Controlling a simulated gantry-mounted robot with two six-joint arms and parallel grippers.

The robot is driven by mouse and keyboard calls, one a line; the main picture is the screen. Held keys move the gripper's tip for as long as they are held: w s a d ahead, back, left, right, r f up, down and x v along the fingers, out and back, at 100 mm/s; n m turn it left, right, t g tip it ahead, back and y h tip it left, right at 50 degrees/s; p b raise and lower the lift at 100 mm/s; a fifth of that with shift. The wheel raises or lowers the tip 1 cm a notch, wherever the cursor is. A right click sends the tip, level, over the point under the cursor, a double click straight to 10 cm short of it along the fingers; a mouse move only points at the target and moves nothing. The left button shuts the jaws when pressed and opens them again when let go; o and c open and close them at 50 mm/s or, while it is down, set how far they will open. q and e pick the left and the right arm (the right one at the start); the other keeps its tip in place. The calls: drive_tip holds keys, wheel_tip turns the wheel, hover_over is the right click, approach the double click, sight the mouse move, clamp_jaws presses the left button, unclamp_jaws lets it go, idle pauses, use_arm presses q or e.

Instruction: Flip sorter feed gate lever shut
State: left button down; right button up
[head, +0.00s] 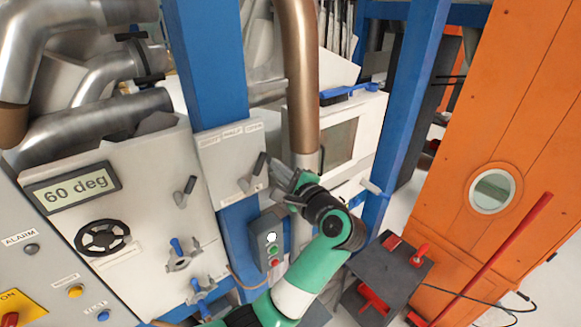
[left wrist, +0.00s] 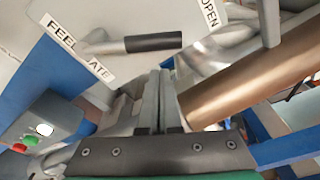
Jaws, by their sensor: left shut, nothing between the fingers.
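The feed gate lever (head: 259,164) has a metal arm and a black grip. It sits on a pale panel (head: 222,165) with a row of position labels along its top edge. The lever leans up and to the right, toward the right-hand label. In the left wrist view the black grip (left wrist: 153,42) lies near the "FEED GATE" label, with "OPEN" at the upper right. My left gripper (head: 277,174) is shut and empty, just right of the lever. In the left wrist view its closed fingers (left wrist: 160,80) point toward the panel below the grip, and a small gap seems to separate them.
A brown pipe (head: 300,80) rises close behind my left gripper. A grey button box (head: 268,240) is below the panel. A handwheel (head: 103,238) and other levers are at left. A blue post (head: 405,100) and orange cabinet (head: 510,120) stand at right.

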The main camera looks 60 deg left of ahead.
use_arm(q)
drive_tip(key=shift+s+d+r+p, duration=0.15)
drive_tip(key=shift+s+d+r, duration=0.1)
drive_tip(key=shift+s, duration=0.25)
drive_tip(key=shift+s+d+r+p, duration=0.15)
drive_tip(key=shift+s+d+r, duration=0.1)
drive_tip(key=shift+s, duration=0.2)
use_arm(e)
drive_tip(key=shift+r, duration=0.7)
